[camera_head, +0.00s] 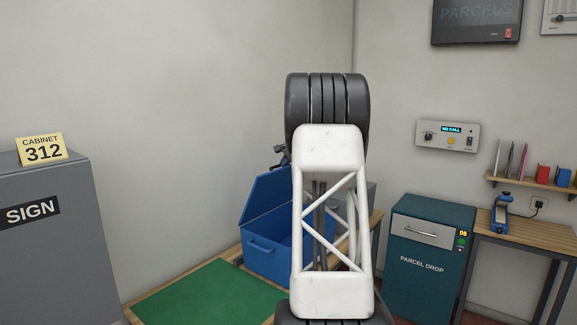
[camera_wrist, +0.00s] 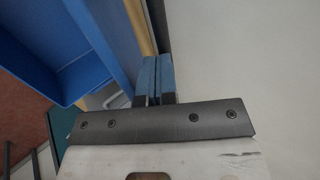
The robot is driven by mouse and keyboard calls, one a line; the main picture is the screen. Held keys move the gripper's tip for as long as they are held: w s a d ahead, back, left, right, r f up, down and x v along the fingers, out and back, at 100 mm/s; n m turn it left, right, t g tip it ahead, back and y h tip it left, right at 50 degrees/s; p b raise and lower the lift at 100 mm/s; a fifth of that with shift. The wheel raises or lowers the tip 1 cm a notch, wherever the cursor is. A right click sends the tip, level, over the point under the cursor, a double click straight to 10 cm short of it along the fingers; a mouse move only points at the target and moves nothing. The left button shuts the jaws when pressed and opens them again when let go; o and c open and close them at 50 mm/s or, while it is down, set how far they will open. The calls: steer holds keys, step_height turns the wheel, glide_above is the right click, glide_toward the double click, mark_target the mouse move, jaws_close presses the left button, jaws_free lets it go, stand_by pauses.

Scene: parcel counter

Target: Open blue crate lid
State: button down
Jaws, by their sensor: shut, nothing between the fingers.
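The blue crate (camera_head: 268,262) stands on the wooden bench left of my arm in the camera_head view. Its lid (camera_head: 268,200) stands raised at a steep tilt, and the crate looks open; my arm hides its right part. In the camera_wrist view the crate (camera_wrist: 30,60) fills the upper left, with the lid panel (camera_wrist: 108,35) beside it. My gripper (camera_wrist: 154,65) is shut and empty, just right of this panel; I cannot tell whether they touch. In the camera_head view my gripper (camera_head: 280,158) shows partly behind my arm, above the lid's top edge.
A green mat (camera_head: 210,295) lies on the bench in front of the crate. A grey cabinet (camera_head: 50,235) stands at the left and a teal parcel drop box (camera_head: 425,265) at the right. The wall is close behind the crate.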

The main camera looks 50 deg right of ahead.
steer(key=w+g, duration=0.4)
steer(key=w, duration=0.9)
steer(key=shift+w+r+g, duration=0.3)
steer(key=shift+r, duration=0.15)
steer(key=shift+r, duration=0.2)
steer(key=w+v, duration=0.1)
steer(key=v, duration=0.8)
steer(key=shift+r, duration=0.45)
steer(key=shift+s, duration=0.15)
